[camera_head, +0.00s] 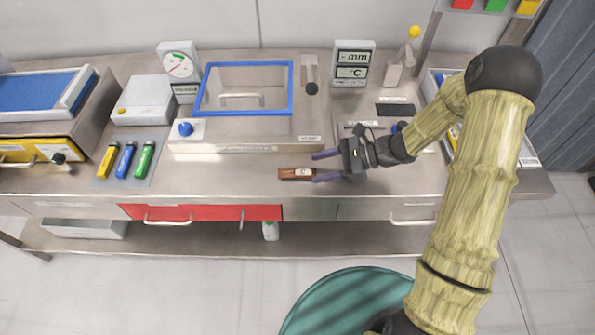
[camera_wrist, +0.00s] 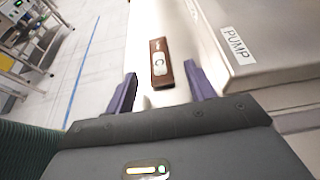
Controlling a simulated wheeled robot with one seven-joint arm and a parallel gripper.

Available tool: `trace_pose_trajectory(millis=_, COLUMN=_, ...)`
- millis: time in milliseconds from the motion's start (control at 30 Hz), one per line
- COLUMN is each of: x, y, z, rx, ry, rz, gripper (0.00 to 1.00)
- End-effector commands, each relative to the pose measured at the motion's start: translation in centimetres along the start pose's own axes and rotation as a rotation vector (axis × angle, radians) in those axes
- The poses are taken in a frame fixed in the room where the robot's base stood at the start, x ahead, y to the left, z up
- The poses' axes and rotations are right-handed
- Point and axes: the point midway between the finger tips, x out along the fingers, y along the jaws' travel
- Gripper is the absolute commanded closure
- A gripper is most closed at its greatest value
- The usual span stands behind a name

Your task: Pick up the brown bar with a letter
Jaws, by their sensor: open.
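The brown bar (camera_head: 297,174) lies flat on the metal bench near its front edge, with a pale label bearing a letter that looks like C. In the wrist view the bar (camera_wrist: 161,64) lies ahead of and between the two purple fingers, its near end about level with the fingertips. My gripper (camera_head: 320,167) is open and comes in from the right, with its fingertips close to the bar's right end. In the wrist view my gripper (camera_wrist: 160,80) holds nothing, and there is space between each finger and the bar.
A grey box with a blue-framed lid (camera_head: 247,112) stands just behind the bar; its PUMP label (camera_wrist: 238,45) shows in the wrist view. Yellow, blue and green cylinders (camera_head: 126,160) lie to the left. The bench top between them and the bar is clear. A red drawer (camera_head: 200,212) is below.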

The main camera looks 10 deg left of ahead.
Motion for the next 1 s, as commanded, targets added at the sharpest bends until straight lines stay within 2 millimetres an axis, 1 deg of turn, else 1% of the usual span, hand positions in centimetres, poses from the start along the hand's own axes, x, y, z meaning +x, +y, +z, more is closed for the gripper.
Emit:
trace_pose_trajectory(millis=100, x=1.9, y=0.2, z=0.2, rx=0.002, ry=-0.002, rz=0.006, gripper=0.45)
trace_pose_trajectory(millis=200, x=3.3, y=0.1, z=0.1, rx=0.001, ry=-0.002, rz=0.004, gripper=0.45)
trace_pose_trajectory(millis=267, x=3.7, y=0.1, z=0.1, rx=0.001, ry=-0.001, rz=0.003, gripper=0.45)
trace_pose_trajectory(millis=367, x=4.0, y=0.1, z=0.1, rx=0.000, ry=-0.001, rz=0.001, gripper=0.45)
trace_pose_trajectory(millis=800, x=3.9, y=0.1, z=0.0, rx=0.000, ry=-0.001, rz=0.001, gripper=0.45)
trace_pose_trajectory(millis=833, x=3.9, y=0.1, z=0.0, rx=0.000, ry=-0.001, rz=0.001, gripper=0.47)
trace_pose_trajectory(millis=967, x=3.9, y=0.1, z=0.0, rx=0.000, ry=-0.001, rz=0.001, gripper=0.73)
trace_pose_trajectory(millis=1000, x=3.9, y=0.1, z=0.0, rx=0.000, ry=-0.001, rz=0.001, gripper=0.81)
